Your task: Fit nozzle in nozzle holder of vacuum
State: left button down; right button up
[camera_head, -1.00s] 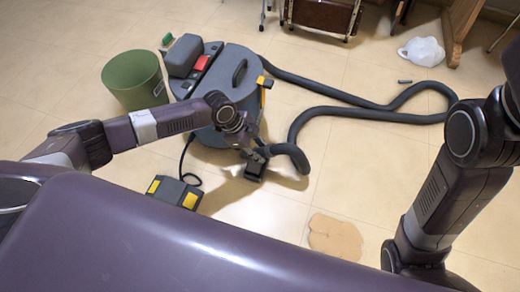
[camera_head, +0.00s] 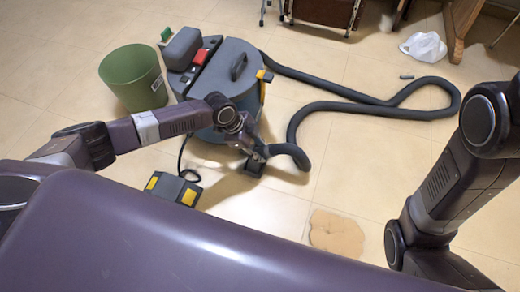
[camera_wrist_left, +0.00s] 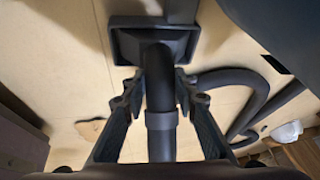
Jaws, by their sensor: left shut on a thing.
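The grey vacuum (camera_head: 228,80) stands on the tiled floor with its long dark hose (camera_head: 360,108) curling out to the right. My left gripper (camera_head: 256,150) is low in front of the vacuum and is shut on the nozzle's tube. The nozzle (camera_head: 255,167) hangs close to the floor beside the vacuum's front. In the left wrist view the dark rectangular nozzle head (camera_wrist_left: 153,42) lies beyond the fingers, and the tube (camera_wrist_left: 161,122) runs between both fingers (camera_wrist_left: 158,100). The nozzle holder cannot be made out. My right gripper is out of view; only its arm shows at right.
A green bin (camera_head: 134,80) stands left of the vacuum. A black-and-yellow box (camera_head: 173,189) with a cable lies on the floor in front. A tan patch (camera_head: 336,233) and a white bag (camera_head: 424,47) lie on the floor to the right. The floor between them is mostly clear.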

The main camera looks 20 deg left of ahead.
pick_arm(q)
jog(key=c, duration=1.1)
grip_release()
jog(key=shift+f, duration=0.1)
